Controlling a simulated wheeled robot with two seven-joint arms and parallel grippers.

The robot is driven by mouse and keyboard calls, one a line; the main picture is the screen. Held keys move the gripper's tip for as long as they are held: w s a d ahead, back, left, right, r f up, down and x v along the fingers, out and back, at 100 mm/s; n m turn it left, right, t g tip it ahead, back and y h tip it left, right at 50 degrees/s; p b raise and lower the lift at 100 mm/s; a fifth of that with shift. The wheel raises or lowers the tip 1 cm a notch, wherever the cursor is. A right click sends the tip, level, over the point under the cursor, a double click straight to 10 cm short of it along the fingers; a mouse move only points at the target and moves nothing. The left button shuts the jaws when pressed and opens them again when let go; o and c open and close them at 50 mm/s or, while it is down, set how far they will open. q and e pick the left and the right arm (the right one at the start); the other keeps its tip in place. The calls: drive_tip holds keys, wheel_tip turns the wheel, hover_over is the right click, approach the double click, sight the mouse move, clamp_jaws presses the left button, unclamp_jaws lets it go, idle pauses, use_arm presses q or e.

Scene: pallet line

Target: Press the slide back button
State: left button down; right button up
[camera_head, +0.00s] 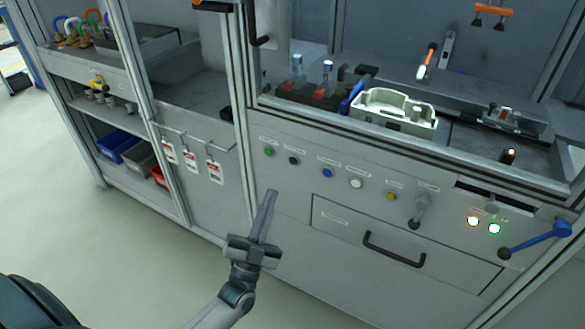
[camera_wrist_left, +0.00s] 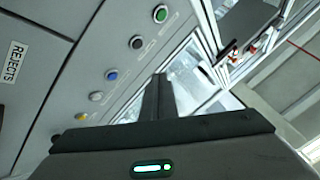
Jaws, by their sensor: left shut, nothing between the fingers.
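A row of round push buttons runs along the grey front panel: green (camera_head: 268,152), black (camera_head: 293,160), blue (camera_head: 327,173), white (camera_head: 356,183) and yellow (camera_head: 391,196). Their small labels are too blurred to read, so I cannot tell which is the slide back button. In the left wrist view the green button (camera_wrist_left: 160,13), black button (camera_wrist_left: 136,42) and blue button (camera_wrist_left: 111,75) also show. My left gripper (camera_head: 271,194) is shut and empty, its fingers pointing up, below the green and black buttons in the head view. It appears apart from the panel. My right gripper is out of view.
A drawer with a black handle (camera_head: 394,250) lies below the buttons. Red-and-white tags (camera_head: 190,163) hang at left. A pale green tray (camera_head: 394,107) sits inside the cell.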

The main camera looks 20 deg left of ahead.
sight(293, 160)
use_arm(q)
drive_tip(key=shift+s+a+r+t, duration=0.2)
drive_tip(key=shift+r, duration=0.25)
drive_tip(key=shift+s+a+r+t, duration=0.15)
drive_tip(key=shift+r+t, duration=0.05)
drive_tip(key=shift+r, duration=0.2)
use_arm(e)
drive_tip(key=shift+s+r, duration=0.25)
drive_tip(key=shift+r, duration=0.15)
use_arm(q)
drive_tip(key=shift+w, duration=0.15)
